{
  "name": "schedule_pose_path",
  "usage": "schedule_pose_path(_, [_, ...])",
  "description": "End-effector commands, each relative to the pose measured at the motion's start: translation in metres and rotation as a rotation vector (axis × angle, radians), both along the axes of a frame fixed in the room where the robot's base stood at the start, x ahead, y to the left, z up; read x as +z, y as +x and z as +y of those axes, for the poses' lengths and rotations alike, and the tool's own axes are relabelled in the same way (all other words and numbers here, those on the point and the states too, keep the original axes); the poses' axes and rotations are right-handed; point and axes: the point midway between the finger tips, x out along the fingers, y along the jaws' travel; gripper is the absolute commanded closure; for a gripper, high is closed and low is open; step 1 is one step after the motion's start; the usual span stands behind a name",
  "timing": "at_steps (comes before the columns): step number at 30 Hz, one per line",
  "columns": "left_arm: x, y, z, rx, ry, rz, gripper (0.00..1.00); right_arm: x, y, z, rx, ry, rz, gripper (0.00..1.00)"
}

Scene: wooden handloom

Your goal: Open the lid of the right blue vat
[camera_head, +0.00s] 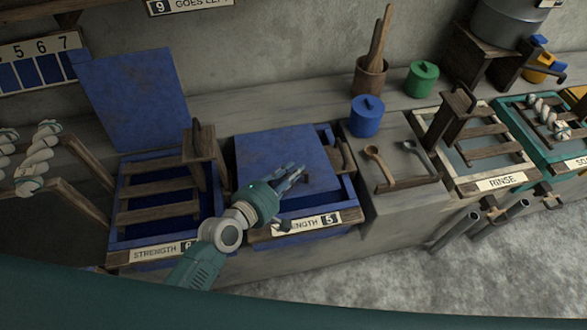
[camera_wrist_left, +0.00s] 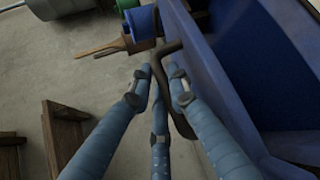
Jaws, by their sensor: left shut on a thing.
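The right blue vat (camera_head: 347,190) carries the "STRENGTH 5" label. Its flat blue lid (camera_head: 275,155) is tilted, with the front edge raised and dark space showing beneath. My left gripper (camera_head: 290,180) is at the lid's front edge, coming from the front left. In the left wrist view, its blue fingers (camera_wrist_left: 160,78) close around a dark bent handle (camera_wrist_left: 182,115) beside the blue lid (camera_wrist_left: 220,85). The fingers hide part of the handle. My right gripper is in neither view.
The left blue vat (camera_head: 118,220) stands open, its lid (camera_head: 135,100) upright behind it. A blue jar (camera_head: 366,118), a green jar (camera_head: 421,79) and a tray with spoons (camera_head: 400,165) are to the right. Skeins (camera_head: 38,160) hang at far left.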

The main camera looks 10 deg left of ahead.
Motion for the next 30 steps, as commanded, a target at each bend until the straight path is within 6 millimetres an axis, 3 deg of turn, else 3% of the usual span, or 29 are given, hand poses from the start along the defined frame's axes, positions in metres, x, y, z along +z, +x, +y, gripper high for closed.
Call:
schedule_pose_path(1, [0.029,0.006,0.002,0.002,-0.008,0.018,1.0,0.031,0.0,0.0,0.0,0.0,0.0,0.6])
schedule_pose_path(3, [0.039,0.012,0.004,0.002,-0.018,0.055,1.0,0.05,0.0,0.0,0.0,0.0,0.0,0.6])
schedule_pose_path(12, [0.072,0.036,0.011,0.002,-0.068,0.206,1.0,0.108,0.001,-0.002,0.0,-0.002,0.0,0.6])
schedule_pose_path(21, [0.09,0.054,0.017,0.001,-0.102,0.31,1.0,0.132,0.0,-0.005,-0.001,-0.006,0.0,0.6])
schedule_pose_path(30, [0.094,0.061,0.02,0.001,-0.114,0.35,1.0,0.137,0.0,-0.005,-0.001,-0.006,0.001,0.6])
